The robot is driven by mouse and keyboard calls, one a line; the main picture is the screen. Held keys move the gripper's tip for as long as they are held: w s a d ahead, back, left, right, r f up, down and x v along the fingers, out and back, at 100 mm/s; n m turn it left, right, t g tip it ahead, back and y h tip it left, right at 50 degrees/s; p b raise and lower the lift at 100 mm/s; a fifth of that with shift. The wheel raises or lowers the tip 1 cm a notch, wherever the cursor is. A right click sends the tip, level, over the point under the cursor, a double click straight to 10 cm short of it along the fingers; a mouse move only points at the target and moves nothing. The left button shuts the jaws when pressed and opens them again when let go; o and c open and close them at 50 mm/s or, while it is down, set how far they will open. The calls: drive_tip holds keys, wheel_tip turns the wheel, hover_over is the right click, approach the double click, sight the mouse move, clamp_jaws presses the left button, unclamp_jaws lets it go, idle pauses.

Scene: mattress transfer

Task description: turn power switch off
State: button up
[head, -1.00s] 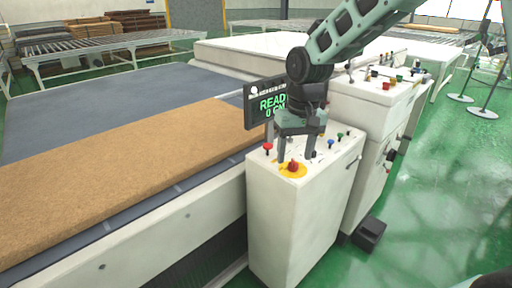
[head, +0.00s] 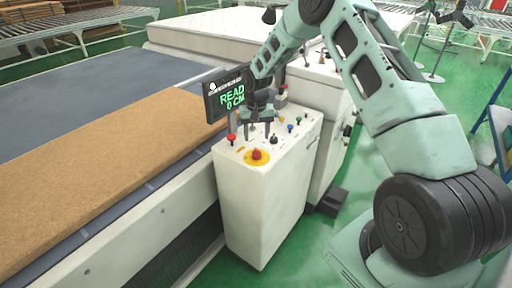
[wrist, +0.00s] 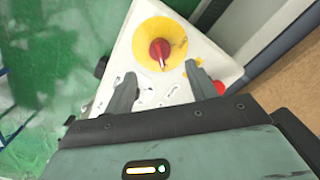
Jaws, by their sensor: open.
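A red rotary switch (head: 257,155) on a yellow disc sits on top of a white control cabinet (head: 262,195). I take it to be the power switch, though no label is readable. My gripper (head: 258,137) is above the panel, just behind the red switch, with its fingers pointing down. In the wrist view, the red switch (wrist: 159,50) shows ahead of and between the tips of my open gripper (wrist: 160,69). The switch carries a pale pointer mark. The fingers are empty and appear apart from it.
A red push button (head: 231,138), a black knob (head: 273,140) and small coloured buttons share the panel. A display (head: 227,95) reading "READ…" and "0 CM" stands behind. A brown mattress slab (head: 110,160) lies on the conveyor at left.

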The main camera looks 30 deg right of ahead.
sight(257, 154)
wheel_tip(257, 154, down, 8)
drive_tip(key=shift+f+p, duration=0.1)
drive_tip(key=shift+p, duration=1.15)
drive_tip(key=c, duration=1)
